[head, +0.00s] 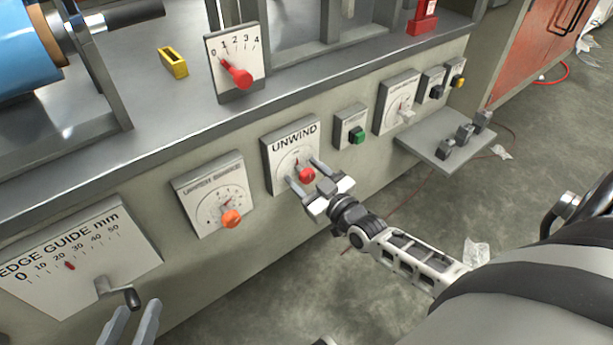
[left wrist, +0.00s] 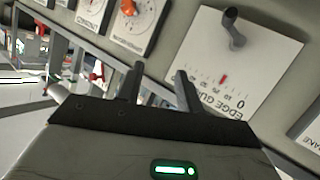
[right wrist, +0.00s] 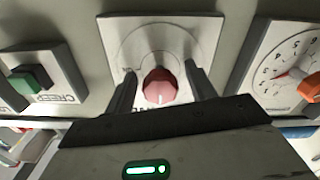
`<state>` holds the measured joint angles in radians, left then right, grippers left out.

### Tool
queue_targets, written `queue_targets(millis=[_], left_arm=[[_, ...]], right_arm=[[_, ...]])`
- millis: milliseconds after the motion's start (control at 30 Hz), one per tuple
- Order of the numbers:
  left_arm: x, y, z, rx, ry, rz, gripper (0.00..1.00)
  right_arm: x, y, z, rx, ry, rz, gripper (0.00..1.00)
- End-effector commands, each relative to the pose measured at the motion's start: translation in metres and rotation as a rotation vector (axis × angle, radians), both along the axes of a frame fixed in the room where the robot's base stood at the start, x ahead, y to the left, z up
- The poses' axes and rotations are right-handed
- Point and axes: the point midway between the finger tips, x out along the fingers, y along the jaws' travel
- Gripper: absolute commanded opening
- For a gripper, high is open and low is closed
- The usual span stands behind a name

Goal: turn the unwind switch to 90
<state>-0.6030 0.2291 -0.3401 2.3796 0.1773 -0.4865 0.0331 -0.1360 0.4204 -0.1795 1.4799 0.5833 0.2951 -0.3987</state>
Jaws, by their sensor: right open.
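The UNWIND panel (head: 272,150) is mounted on the front of the machine, with a red round knob (head: 307,175) on its pale dial. In the right wrist view the knob (right wrist: 160,87) shows a short white line on the side toward the panel's lettering, which is mostly hidden. My right gripper (head: 304,172) is open, with one finger on each side of the knob; I cannot tell whether either finger touches it. My left gripper (head: 132,316) is open and empty at the lower left, below the edge guide crank; its fingers are apart in the left wrist view (left wrist: 158,72).
An orange-knob dial (head: 231,217) is left of UNWIND, and a green switch (head: 357,134) right of it. The EDGE GUIDE panel (head: 75,258) has a protruding crank (head: 122,293). A small shelf (head: 425,143) juts out at right. Open floor lies in front.

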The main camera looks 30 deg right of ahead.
Motion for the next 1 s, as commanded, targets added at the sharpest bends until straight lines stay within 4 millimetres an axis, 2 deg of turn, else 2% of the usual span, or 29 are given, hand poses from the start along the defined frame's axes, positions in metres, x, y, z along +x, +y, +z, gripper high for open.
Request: queue_targets(millis=[167,333,667,1000], left_arm=[[-0.0011,-0.0003,0.0017,-0.002,-0.001,-0.001,0.36],[-0.0013,-0.0005,0.0007,0.000,0.002,-0.002,0.36],[-0.0018,-0.0004,-0.0023,0.006,0.012,-0.003,0.36],[-0.0012,0.0010,-0.0068,0.026,0.041,-0.005,0.36]], right_arm=[[0.0000,0.0001,0.0002,0.000,0.000,0.000,0.55],[-0.0002,0.0000,0.0002,0.000,0.000,0.000,0.11],[-0.0003,0.0001,0.0006,0.026,0.002,0.000,0.11],[-0.0002,0.0004,0.0017,0.223,0.017,0.001,0.11]])
